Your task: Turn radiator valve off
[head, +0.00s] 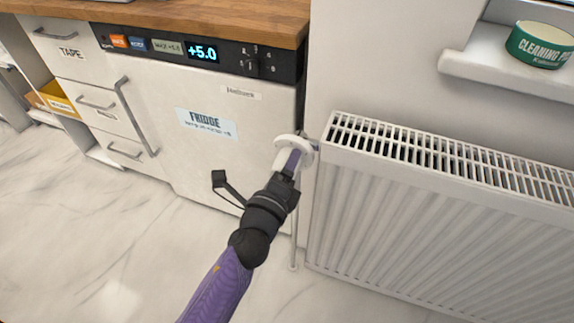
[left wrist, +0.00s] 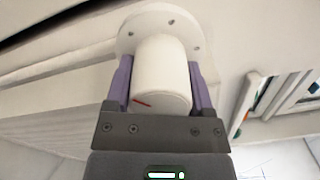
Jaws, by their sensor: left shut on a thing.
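The white radiator valve (head: 284,157) sticks out at the upper left end of the white radiator (head: 420,210). In the left wrist view the valve knob (left wrist: 162,75) is a white cylinder with a small red mark on its end face and a wider round flange behind it. My left gripper (head: 291,165) reaches up from below and is shut on the knob, with one purple finger on each side in the wrist view (left wrist: 161,88). The fingers hide the knob's sides. My right gripper is not in view.
A white fridge front (head: 215,165) with a display strip reading +5.0 stands left of the valve. A pipe (head: 293,240) runs down below the valve. A green tub (head: 540,45) stands on the sill at upper right. The marble floor at lower left is clear.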

